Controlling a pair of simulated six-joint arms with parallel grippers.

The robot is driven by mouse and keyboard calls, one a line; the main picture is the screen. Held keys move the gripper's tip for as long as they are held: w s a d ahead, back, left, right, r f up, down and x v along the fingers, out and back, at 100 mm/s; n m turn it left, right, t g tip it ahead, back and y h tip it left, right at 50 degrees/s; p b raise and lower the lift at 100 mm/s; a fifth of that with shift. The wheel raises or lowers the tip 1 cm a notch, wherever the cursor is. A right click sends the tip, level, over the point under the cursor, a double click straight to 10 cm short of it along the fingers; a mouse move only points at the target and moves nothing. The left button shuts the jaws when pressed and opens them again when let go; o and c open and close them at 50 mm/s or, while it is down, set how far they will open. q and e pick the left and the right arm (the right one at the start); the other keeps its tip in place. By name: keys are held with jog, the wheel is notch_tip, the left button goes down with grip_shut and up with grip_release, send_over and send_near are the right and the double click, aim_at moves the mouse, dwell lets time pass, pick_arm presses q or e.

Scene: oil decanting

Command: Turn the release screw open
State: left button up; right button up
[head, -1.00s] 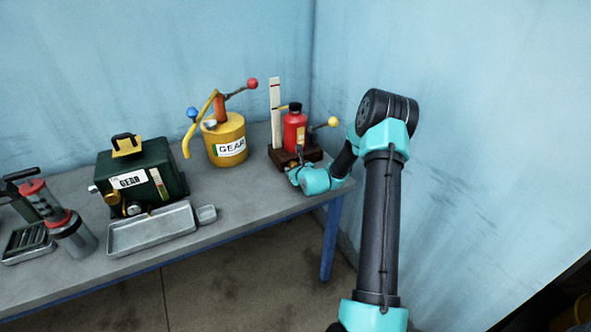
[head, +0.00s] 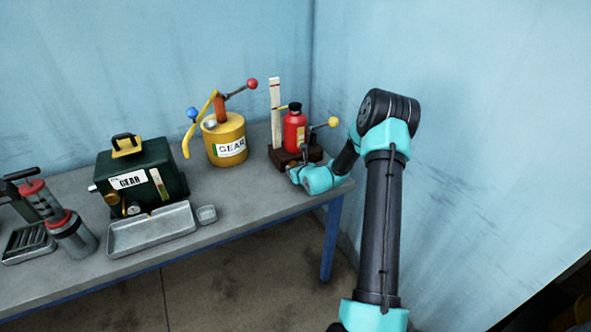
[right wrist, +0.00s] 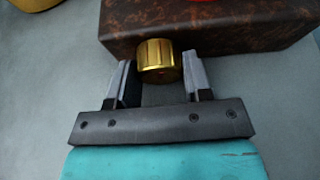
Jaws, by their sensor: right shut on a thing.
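The release screw is a brass knurled knob (right wrist: 158,55) at the front of the jack's dark brown base block (right wrist: 225,38). My right gripper (right wrist: 160,80) has one finger on each side of the knob and is shut on it. In the head view the red bottle jack (head: 294,131), with a black cap, stands upright on its base at the table's right end. My right gripper (head: 296,168) is low at the front of that base, and the screw is hidden or too small to make out there. My left gripper is not in view.
A lever with a yellow ball (head: 333,122) sticks out right of the jack, and a white ruler strip (head: 275,105) stands behind it. The yellow GEAR can (head: 226,140), green GEAR box (head: 140,170) and metal tray (head: 150,232) stand to the left. A wall is close on the right.

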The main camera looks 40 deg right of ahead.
jog(key=shift+m+y, duration=0.7)
jog(key=shift+m, duration=0.1)
jog(key=o, duration=0.7)
jog(key=shift+c, duration=0.2)
jog(key=v, duration=1.7)
jog(key=shift+s+f, duration=0.15)
jog(key=shift+s, duration=0.15)
jog(key=shift+a, duration=0.1)
